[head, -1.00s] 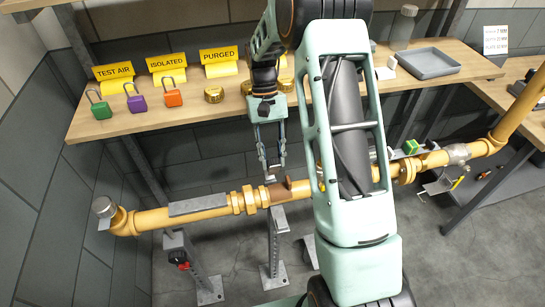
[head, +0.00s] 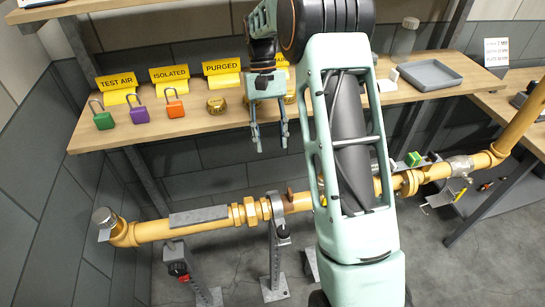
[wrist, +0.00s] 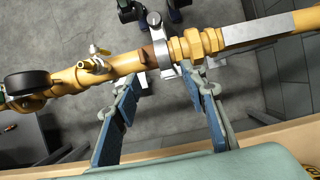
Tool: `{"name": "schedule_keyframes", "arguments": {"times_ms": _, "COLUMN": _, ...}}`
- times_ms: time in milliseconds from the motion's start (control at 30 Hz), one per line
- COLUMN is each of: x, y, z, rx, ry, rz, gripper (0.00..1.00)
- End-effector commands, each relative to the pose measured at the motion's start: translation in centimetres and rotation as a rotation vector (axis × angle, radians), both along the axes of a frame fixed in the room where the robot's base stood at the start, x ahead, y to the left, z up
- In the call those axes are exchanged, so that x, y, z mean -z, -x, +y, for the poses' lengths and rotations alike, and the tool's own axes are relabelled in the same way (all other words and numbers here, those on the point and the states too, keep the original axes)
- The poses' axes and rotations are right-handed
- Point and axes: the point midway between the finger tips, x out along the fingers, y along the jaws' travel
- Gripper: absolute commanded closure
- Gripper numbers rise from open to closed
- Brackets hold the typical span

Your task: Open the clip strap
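The grey clip strap (head: 278,207) lies across the yellow pipe (head: 160,231) at the top of a grey support post (head: 274,262). My gripper (head: 271,149) is open and empty above and behind the pipe, apart from the strap. In the wrist view its fingertips (wrist: 166,78) are spread, with the strap between and beyond them.
The wooden bench (head: 185,128) behind holds green, purple and orange padlocks, yellow signs, brass caps and a grey tray (head: 432,75). A brown piece (head: 290,195) stands on the pipe just right of the strap. Another post with a red part (head: 179,268) stands left.

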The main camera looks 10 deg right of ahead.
Motion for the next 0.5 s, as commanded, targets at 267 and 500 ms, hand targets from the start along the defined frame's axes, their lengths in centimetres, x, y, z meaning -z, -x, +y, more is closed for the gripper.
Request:
{"name": "schedule_keyframes", "arguments": {"times_ms": 267, "x": -2.6, "y": -1.2, "z": 0.0, "rx": 0.000, "ry": 0.000, "rz": -0.001, "gripper": 0.61}}
{"name": "schedule_keyframes", "arguments": {"times_ms": 500, "x": -2.8, "y": -1.2, "z": 0.0, "rx": 0.000, "ry": 0.000, "rz": 0.000, "gripper": 0.61}}
